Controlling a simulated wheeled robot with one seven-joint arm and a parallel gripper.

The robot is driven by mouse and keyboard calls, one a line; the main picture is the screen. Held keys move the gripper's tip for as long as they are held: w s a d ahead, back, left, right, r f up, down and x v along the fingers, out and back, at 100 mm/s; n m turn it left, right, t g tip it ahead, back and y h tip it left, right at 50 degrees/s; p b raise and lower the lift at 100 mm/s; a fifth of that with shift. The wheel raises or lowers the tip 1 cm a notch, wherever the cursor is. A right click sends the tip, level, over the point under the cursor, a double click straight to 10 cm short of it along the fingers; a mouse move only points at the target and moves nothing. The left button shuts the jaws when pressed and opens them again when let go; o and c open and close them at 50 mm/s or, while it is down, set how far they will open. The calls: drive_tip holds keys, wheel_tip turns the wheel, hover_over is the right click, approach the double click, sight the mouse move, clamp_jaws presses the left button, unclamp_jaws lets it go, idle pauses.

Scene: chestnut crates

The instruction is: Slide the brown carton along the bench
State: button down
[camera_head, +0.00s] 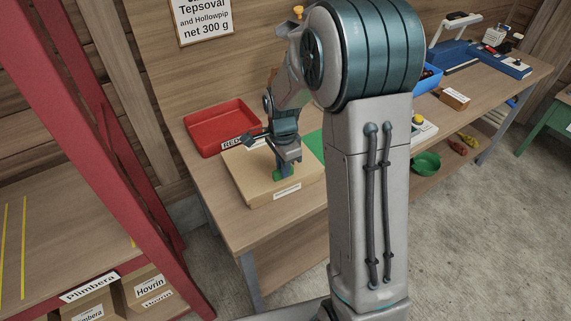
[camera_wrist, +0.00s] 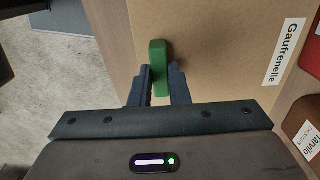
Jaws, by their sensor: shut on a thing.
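The brown carton (camera_head: 247,181) lies flat on the wooden bench, with a white label on its near side. The wrist view shows the carton (camera_wrist: 215,50) with a label reading "Gaufrenelle". My gripper (camera_head: 283,173) points down at the carton in the head view. In the wrist view my gripper (camera_wrist: 158,85) is shut on a green block (camera_wrist: 158,55), with one finger on each side. The block stands out against the carton's surface near its left edge. I cannot tell whether it is fixed to the carton. The fingertips' lower ends are partly hidden.
A red tray (camera_head: 222,126) sits behind and left of the carton. A green patch (camera_head: 314,143) lies just right of it. My arm hides part of the bench. A blue bin (camera_head: 429,79) and a small carton (camera_head: 454,99) stand farther right. A red-framed rack (camera_head: 110,130) is at left.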

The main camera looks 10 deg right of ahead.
sight(260, 190)
drive_tip(key=shift+s+a+f+b, duration=0.15)
drive_tip(key=shift+s+a, duration=0.35)
drive_tip(key=shift+a, duration=0.7)
drive_tip(key=shift+s+a+r+b, duration=0.15)
drive_tip(key=shift+s+a, duration=0.35)
drive_tip(key=shift+a, duration=0.65)
drive_tip(key=shift+s+a+f+b, duration=0.15)
drive_tip(key=shift+s+a, duration=0.35)
drive_tip(key=shift+a, duration=0.7)
drive_tip(key=c, duration=1.3)
unclamp_jaws()
wheel_tip(260, 190, up, 14)
drive_tip(key=s+d+f+n+t, duration=0.1)
drive_tip(key=s+d+n, duration=0.3)
drive_tip(key=s+n, duration=0.3)
drive_tip(key=s+d+n+t, duration=0.2)
drive_tip(key=s+d+n, duration=0.2)
drive_tip(key=s+n, duration=0.4)
drive_tip(key=s, duration=0.2)
drive_tip(key=shift+s+f+b, duration=0.3)
drive_tip(key=shift+f+b, duration=0.05)
drive_tip(key=shift+b, duration=0.05)
